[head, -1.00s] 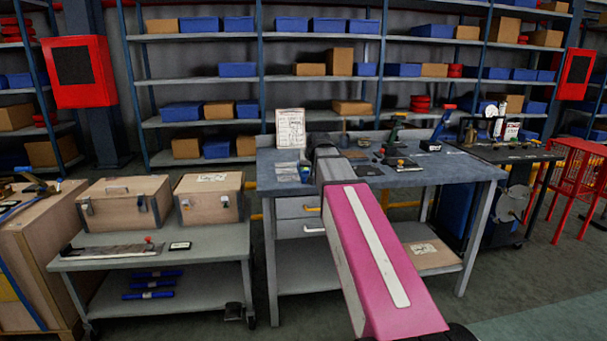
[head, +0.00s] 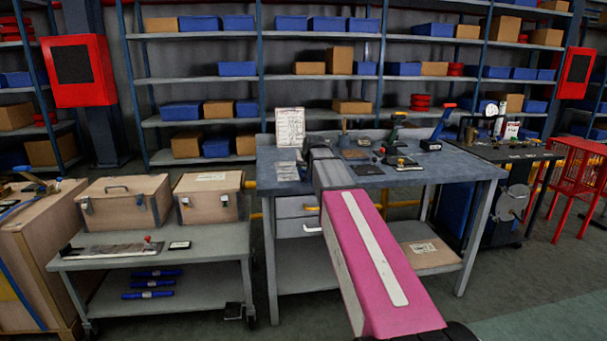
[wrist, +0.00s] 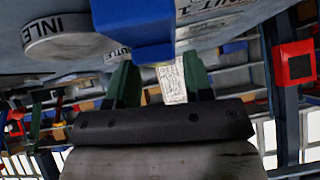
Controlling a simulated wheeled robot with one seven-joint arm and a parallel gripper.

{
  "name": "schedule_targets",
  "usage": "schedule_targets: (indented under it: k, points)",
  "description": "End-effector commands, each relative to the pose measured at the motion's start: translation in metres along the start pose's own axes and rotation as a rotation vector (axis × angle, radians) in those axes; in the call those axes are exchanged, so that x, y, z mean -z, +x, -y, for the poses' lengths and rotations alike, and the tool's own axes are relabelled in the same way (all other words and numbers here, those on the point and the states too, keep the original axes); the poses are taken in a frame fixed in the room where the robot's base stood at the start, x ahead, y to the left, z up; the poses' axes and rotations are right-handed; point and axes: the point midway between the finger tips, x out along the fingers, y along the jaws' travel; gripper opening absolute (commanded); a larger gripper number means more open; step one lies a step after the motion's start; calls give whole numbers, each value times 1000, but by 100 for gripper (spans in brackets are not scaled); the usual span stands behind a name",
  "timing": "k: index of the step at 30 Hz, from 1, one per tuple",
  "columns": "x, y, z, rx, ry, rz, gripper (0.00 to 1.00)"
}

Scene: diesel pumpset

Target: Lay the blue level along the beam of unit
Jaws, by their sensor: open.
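My gripper (wrist: 160,66) shows in the wrist view with its two green fingers apart. A blue block-like thing (wrist: 135,15) is close in front of the fingertips, at the top of the picture; it may be the blue level, but I cannot tell. I see clear space between the fingers, with a white sheet beyond. In the head view my pink arm reaches over the workbench (head: 440,170) and hides the gripper. I cannot make out the beam.
A white sheet (head: 290,128) stands at the back of the bench, with tools to its right. A low cart (head: 215,243) with two wooden cases stands left; blue rods (head: 150,283) lie on its lower shelf. A black table (head: 505,152) and red cage (head: 580,180) stand right.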

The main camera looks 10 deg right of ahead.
Motion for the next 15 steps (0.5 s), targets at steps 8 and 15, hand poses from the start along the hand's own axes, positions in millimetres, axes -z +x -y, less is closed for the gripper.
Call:
schedule_targets:
  k: [8,15]
  points:
    - [1,30,0,0,0,0,47]
    - [0,29,0,0,0,0,24]
